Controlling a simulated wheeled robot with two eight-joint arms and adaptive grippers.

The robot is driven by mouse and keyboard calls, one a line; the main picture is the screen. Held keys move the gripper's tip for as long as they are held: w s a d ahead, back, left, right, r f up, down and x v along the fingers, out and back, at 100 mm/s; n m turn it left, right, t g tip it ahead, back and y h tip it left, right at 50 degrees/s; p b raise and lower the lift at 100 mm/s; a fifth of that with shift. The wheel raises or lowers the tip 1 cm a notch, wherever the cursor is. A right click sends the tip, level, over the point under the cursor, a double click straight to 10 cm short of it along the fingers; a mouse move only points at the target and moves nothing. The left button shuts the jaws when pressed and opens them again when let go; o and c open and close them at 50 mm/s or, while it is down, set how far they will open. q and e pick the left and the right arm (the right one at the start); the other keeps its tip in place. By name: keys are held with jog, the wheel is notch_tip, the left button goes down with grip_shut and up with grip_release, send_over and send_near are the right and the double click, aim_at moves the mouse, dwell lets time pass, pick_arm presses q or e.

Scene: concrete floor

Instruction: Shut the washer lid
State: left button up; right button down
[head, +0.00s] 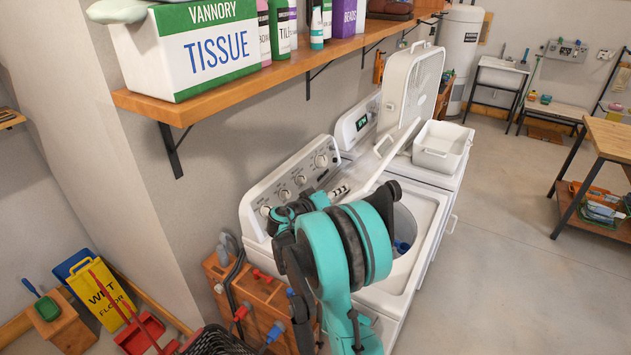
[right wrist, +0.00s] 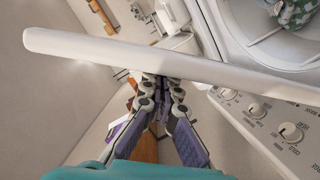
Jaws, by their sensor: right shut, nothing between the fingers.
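The washer (head: 432,205) is white and top-loading, with its tub opening showing. Its lid (head: 386,160) stands raised, seen nearly edge-on in the head view. In the right wrist view the lid (right wrist: 110,55) is a long white slab crossing the picture, with the washer's dial panel (right wrist: 270,125) behind it at the right. My right gripper (right wrist: 162,80) is shut and empty, its tips right at the lid's lower edge in that view; I cannot tell whether they touch. In the head view my teal right arm covers the washer's front left part and most of the gripper. My left gripper is not in view.
A wooden shelf (head: 290,75) with a tissue box (head: 205,48) and bottles hangs above the machines. A second white machine stands behind the washer, with a white basket (head: 441,146) and a tall white panel (head: 410,85) on it. Open floor (head: 510,250) lies right.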

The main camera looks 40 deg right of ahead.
jog(key=s+d+f+m+b, duration=0.1)
jog(key=s+f+m+b, duration=0.1)
jog(key=s+f+b, duration=0.2)
jog(key=s+d+f+m+t+y+b, duration=0.1)
jog(key=s+f+m+b, duration=0.1)
jog(key=s+f+b, duration=0.3)
jog(key=s+d+f+m+t+b, duration=0.1)
jog(key=s+d+f+m+b, duration=0.1)
jog(key=s+f+b, duration=0.3)
notch_tip(320, 180, down, 11)
jog(key=shift+r+m+y+b, duration=0.15)
jog(key=shift+m+y+b, duration=0.15)
jog(key=shift+b, duration=1.85)
